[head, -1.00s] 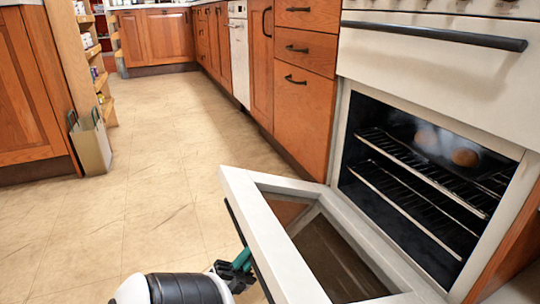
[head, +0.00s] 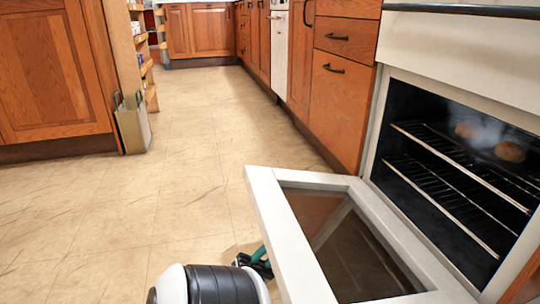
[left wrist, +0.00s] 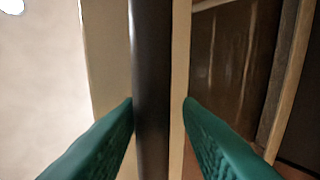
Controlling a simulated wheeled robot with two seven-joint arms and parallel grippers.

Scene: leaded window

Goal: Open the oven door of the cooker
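The oven door (head: 268,210) of the cooker (head: 462,48) is folded far down, with its inner glass facing up. My left gripper (head: 260,260) is at the door's outer edge, low in the head view and partly hidden by the door and my arm. In the left wrist view the dark handle bar (left wrist: 152,70) runs between my two green fingers (left wrist: 158,101). The left finger is at the bar's edge; a narrow gap shows on the right, so the fingers look open around it. My right gripper is in neither view.
The oven cavity (head: 450,160) holds wire racks and two round brown items with a pale haze. Wooden cabinets (head: 340,90) stand beside the cooker. A bag-like holder (head: 133,128) stands by the left cupboard. The tiled floor (head: 180,130) between is clear.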

